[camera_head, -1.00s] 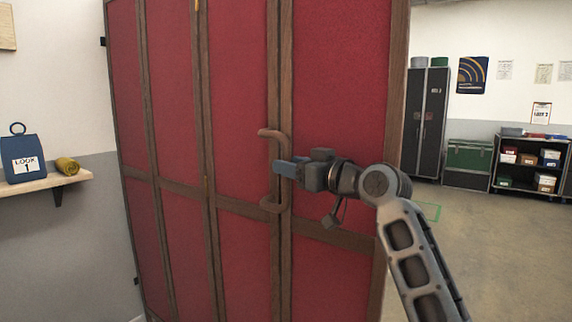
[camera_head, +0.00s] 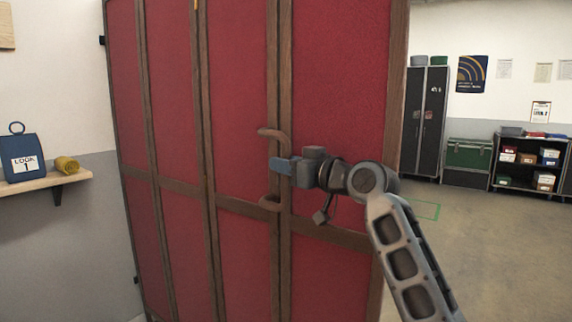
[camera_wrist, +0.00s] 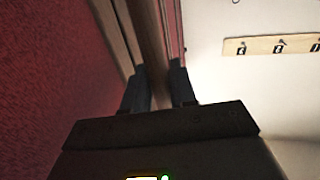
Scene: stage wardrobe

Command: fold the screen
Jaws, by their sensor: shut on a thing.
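The folding screen (camera_head: 238,105) has red panels in brown wooden frames and fills the middle of the head view, with its panels spread nearly flat. A brown bar handle (camera_head: 273,133) stands out from one of its upright frame posts. My gripper (camera_head: 280,165) is at the handle, between its upper and lower ends, and is shut on it. In the wrist view the two dark fingers (camera_wrist: 160,88) stand either side of a brown upright bar (camera_wrist: 150,40). The gripped stretch of the handle is largely hidden by the fingers.
A shelf (camera_head: 50,184) on the left wall holds a blue bag (camera_head: 25,155) and a yellow roll (camera_head: 66,164). Dark cabinets (camera_head: 425,120), a green chest (camera_head: 467,155) and shelving (camera_head: 530,165) stand at the back right. The floor at right is open, with a green outline (camera_head: 427,210).

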